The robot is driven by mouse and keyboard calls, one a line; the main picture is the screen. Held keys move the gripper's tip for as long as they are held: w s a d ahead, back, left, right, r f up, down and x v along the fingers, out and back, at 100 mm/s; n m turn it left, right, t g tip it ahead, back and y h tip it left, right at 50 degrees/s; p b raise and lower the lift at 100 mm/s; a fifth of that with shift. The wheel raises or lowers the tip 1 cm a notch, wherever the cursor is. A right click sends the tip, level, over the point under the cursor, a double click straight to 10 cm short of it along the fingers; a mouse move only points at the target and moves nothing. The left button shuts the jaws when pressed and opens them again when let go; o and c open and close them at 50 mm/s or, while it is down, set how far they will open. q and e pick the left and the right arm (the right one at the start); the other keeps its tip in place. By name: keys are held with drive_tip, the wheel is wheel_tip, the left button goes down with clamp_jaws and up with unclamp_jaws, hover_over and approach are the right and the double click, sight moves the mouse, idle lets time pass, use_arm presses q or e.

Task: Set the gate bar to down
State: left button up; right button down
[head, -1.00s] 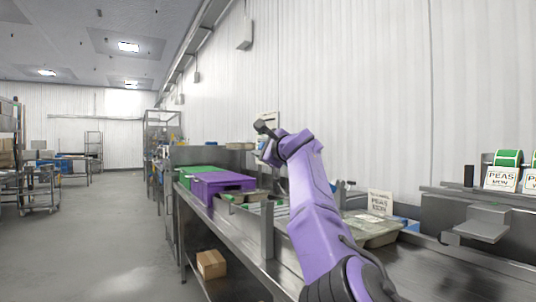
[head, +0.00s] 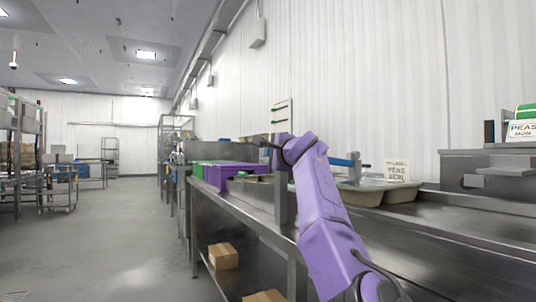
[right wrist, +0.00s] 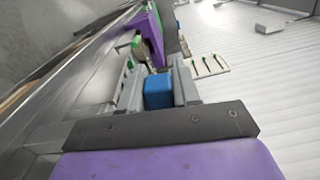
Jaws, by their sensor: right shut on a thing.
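In the right wrist view, a blue block (right wrist: 158,92) sits between the two grey fingers of my right gripper (right wrist: 158,78), which is shut on it. I cannot tell whether this block is the grip of the gate bar. In the head view my right gripper (head: 264,140) is small and dark at the end of my purple arm, above the far part of the counter, and hides what it holds. A blue bar-like piece (head: 345,162) shows just right of my arm, roughly level. My left gripper is not in view.
A purple crate (head: 232,176) and a green one (head: 198,170) stand on the steel counter (head: 240,205). A shallow tray (head: 378,192) and a PEAS sign (head: 397,171) are right of my arm. A cardboard box (head: 223,256) is below.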

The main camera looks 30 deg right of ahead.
drive_tip(key=shift+d, duration=0.1)
drive_tip(key=c, duration=0.9)
unclamp_jaws()
drive_tip(key=shift+w+f, duration=0.1)
drive_tip(key=s+b, duration=0.6)
drive_tip(key=s, duration=0.4)
drive_tip(key=shift+s, duration=0.25)
